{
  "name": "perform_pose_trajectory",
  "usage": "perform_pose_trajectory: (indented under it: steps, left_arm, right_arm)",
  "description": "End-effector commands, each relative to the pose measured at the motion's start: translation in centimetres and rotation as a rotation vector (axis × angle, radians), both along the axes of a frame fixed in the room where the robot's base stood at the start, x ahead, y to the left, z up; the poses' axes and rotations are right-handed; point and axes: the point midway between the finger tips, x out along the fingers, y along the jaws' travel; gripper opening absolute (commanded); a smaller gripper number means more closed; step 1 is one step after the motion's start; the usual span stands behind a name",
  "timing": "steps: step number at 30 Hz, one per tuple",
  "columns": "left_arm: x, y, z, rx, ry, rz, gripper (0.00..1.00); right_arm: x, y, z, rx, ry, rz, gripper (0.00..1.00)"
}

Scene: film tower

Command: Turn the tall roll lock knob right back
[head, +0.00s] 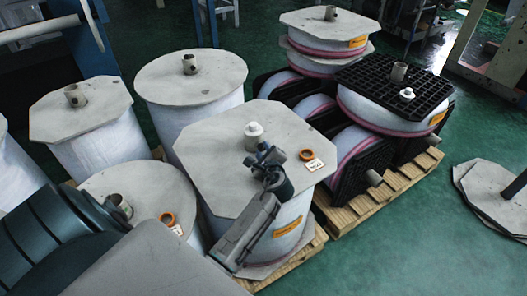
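The tall roll (287,221) stands in the centre, white-wrapped under a grey octagonal top board. A white lock knob (253,129) stands upright on that board. My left gripper (264,154) is just in front of the knob and slightly to its right in the picture. The knob's upper part is in plain sight. I cannot tell whether the fingers touch it or how far they are apart. My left forearm hides part of the board's front edge and of the roll's side. My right gripper is not in view.
An orange ring (307,154) and a white tag (315,165) lie on the board right of the gripper. Other wrapped rolls crowd the left and back. A black-plated roll (375,108) with another white knob (407,93) stands right. Green floor (420,235) is open at lower right.

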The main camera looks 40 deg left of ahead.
Motion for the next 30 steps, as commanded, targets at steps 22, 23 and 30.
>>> perform_pose_trajectory:
  steps: [22, 23, 30]
  left_arm:
    - [-3.5, -4.0, 1.1, -0.005, -0.001, 0.0, 0.47]
    - [-3.9, -4.4, 1.3, -0.005, 0.001, 0.001, 0.47]
    - [-6.2, -7.2, 2.2, -0.004, 0.001, 0.0, 0.47]
  right_arm:
    - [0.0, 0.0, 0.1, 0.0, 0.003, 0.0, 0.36]
    - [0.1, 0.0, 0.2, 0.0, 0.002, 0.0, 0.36]
    - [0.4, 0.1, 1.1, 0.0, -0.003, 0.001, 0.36]
